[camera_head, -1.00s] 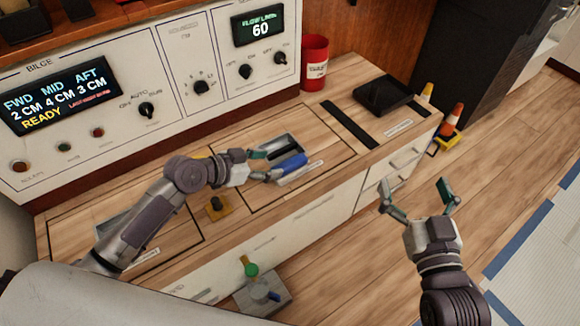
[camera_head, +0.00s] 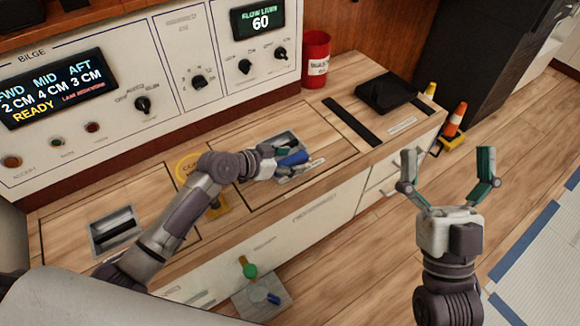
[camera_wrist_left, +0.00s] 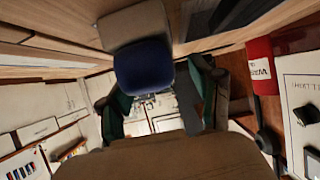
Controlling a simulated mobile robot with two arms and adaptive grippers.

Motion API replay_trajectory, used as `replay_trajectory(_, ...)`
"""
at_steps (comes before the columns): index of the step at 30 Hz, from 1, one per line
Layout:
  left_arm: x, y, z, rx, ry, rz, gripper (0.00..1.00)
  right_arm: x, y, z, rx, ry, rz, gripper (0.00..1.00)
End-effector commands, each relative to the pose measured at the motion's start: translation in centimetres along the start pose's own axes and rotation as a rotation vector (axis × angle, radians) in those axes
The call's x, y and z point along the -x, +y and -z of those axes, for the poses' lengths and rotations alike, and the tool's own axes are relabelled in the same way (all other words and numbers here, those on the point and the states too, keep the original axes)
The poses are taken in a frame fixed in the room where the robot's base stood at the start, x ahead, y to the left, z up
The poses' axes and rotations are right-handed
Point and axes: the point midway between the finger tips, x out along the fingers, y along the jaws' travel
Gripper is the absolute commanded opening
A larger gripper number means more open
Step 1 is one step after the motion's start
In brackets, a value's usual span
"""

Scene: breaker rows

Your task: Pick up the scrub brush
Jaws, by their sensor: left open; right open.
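The scrub brush (camera_head: 294,159), seen as a small blue piece, lies on the wooden counter in front of a recessed metal pull. In the left wrist view a blue rounded part (camera_wrist_left: 143,66) with a beige block behind it shows close in front of the fingers. My left gripper (camera_head: 277,161) is at the brush's left end, its fingers partly hidden. In the wrist view its green-padded fingers stand apart, with the blue part above and between them; contact cannot be told. My right gripper (camera_head: 447,160) is open and empty, over the floor to the right of the counter.
A red canister (camera_head: 316,60) and a black tray (camera_head: 386,92) stand at the counter's back right. The control panel (camera_head: 170,85) rises behind. A grey box (camera_head: 262,298) with a green knob sits low in front. Orange cones (camera_head: 455,120) stand on the floor.

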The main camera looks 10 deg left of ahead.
Motion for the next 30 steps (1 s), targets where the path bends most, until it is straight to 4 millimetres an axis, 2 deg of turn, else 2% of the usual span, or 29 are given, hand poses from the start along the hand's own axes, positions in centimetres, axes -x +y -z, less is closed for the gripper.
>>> replay_trajectory(7, -0.09, 0.01, -0.01, 0.0, -0.001, 0.0, 0.65, -0.02, -0.02, 0.15, -0.001, 0.008, 0.0, 1.0)
replay_trajectory(8, -0.08, 0.01, -0.01, 0.0, -0.001, 0.0, 0.61, -0.02, -0.02, 0.15, -0.001, 0.008, 0.0, 1.0)
replay_trajectory(19, -0.07, 0.0, -0.02, 0.0, -0.001, 0.0, 0.0, -0.02, 0.0, 0.11, 0.0, 0.006, 0.0, 1.0)
replay_trajectory(30, 0.08, -0.02, 0.28, 0.0, 0.0, 0.0, 0.0, -0.13, 0.02, 0.0, 0.001, -0.005, 0.0, 1.0)
